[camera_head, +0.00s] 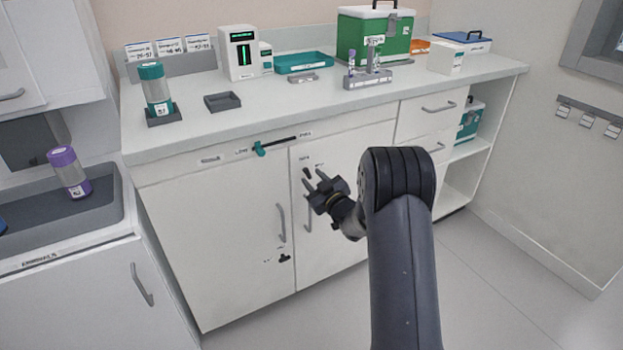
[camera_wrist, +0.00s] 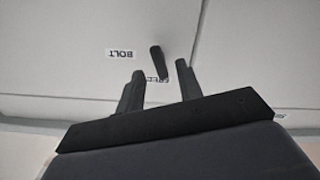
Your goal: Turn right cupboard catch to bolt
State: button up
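The right cupboard catch (camera_head: 307,173) is a small dark lever near the top left of the right cupboard door (camera_head: 345,152). In the wrist view the catch (camera_wrist: 159,62) stands nearly upright in the picture, slightly tilted, with its lower end at the FREE label (camera_wrist: 152,78). The BOLT label (camera_wrist: 125,53) is left of it and reads upside down. My gripper (camera_head: 314,178) is in front of the catch. In the wrist view my gripper (camera_wrist: 159,70) is open, with one finger on each side of the catch's line and visible gaps; contact cannot be told.
Door handles (camera_head: 281,223) and a lower dark catch (camera_head: 284,258) are left and below. The counter above holds bottles, trays and a green box (camera_head: 375,38). The floor at right is clear.

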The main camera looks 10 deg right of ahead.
jog(key=shift+x, duration=0.85)
grip_shut()
